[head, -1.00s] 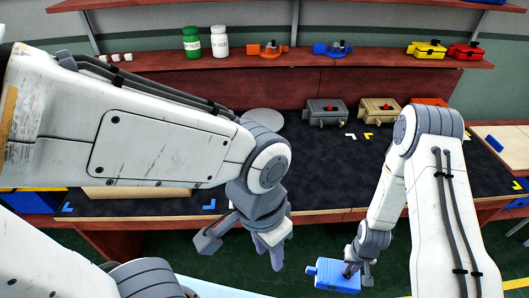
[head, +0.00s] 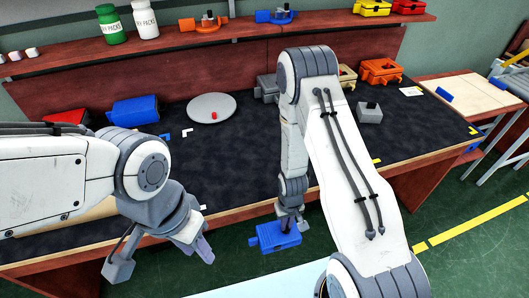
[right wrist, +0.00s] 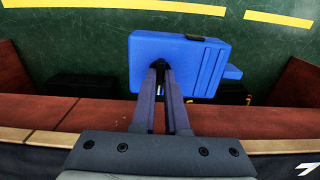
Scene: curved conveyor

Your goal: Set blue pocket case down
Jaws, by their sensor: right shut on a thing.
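The blue pocket case (head: 275,237) hangs in the air just beyond the table's front edge, above the green floor. My right gripper (head: 288,220) is shut on it from above. In the right wrist view the blue case (right wrist: 178,63) is between the two close-set fingertips (right wrist: 158,72), with the floor behind it. My left gripper (head: 160,258) is empty and open, its fingers wide apart, at the table's front edge left of the case.
The dark tabletop (head: 250,160) has a clear middle. On it are a grey disc (head: 212,108), a blue box (head: 134,110), a red box (head: 65,117), a grey fixture (head: 369,112) and an orange fixture (head: 381,71). A shelf with bottles runs behind.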

